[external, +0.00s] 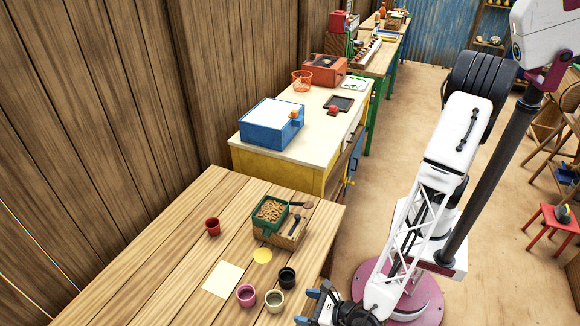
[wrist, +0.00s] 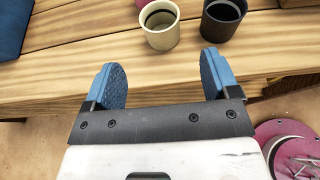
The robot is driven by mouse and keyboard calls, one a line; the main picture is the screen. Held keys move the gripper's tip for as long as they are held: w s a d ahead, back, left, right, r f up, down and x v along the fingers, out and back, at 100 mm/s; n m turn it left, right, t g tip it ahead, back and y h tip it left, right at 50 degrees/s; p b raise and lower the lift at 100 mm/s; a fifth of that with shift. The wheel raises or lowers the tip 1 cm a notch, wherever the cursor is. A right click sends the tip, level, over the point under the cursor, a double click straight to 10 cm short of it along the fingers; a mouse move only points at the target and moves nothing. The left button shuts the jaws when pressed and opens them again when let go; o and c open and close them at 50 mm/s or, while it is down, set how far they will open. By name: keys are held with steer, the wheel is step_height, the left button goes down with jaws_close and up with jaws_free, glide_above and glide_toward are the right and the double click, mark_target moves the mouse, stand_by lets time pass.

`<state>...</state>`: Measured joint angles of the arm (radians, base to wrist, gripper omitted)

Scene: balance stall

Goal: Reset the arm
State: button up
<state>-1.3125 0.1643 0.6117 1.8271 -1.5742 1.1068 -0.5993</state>
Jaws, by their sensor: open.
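My gripper (external: 318,299) is at the front right edge of the wooden table (external: 165,265) in the external view. In the wrist view my gripper (wrist: 162,84) has its two blue padded fingers wide apart, with nothing between them. A cream cup (wrist: 160,26) and a black cup (wrist: 221,18) stand upright on the table just beyond the fingertips, apart from them. The cream cup (external: 274,300) and the black cup (external: 287,277) also show in the external view.
A pink cup (external: 246,294), a red cup (external: 213,226), a white sheet (external: 223,279), a yellow disc (external: 262,255) and a green box (external: 268,213) of small tan pieces are on the table. A yellow cabinet (external: 270,168) with a blue box (external: 268,126) stands behind. The table's left part is clear.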

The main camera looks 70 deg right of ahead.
steer(key=w+d+r+m+g+h, duration=0.2)
steer(key=w+d+r+m, duration=0.45)
steer(key=w+d, duration=0.2)
steer(key=w+d+r+m+g+h, duration=0.1)
steer(key=w+d+r+m+h, duration=0.2)
steer(key=w+d+r+m, duration=0.35)
steer(key=w+d+r+m+g, duration=0.2)
steer(key=w+d+r+m, duration=0.15)
steer(key=d, duration=0.55)
steer(key=w+d+r+m+g, duration=0.1)
steer(key=w+d+r+m, duration=0.3)
steer(key=d, duration=0.5)
steer(key=s+d+r+m+g, duration=0.1)
steer(key=s+d+r+m, duration=0.15)
steer(key=d, duration=0.55)
steer(key=s+d+r+m+g, duration=0.1)
steer(key=s+d+m+g, duration=0.15)
steer(key=d, duration=0.45)
steer(key=s+d+r+m+g, duration=0.15)
steer(key=s+d, duration=0.25)
steer(key=d, duration=0.4)
steer(key=s+d+m+y, duration=0.2)
steer(key=s+d+m, duration=0.2)
steer(key=s, duration=0.5)
steer(key=s+d+m+y, duration=0.3)
steer(key=s+d+m, duration=0.2)
steer(key=s+d, duration=0.2)
steer(key=shift+s, duration=1)
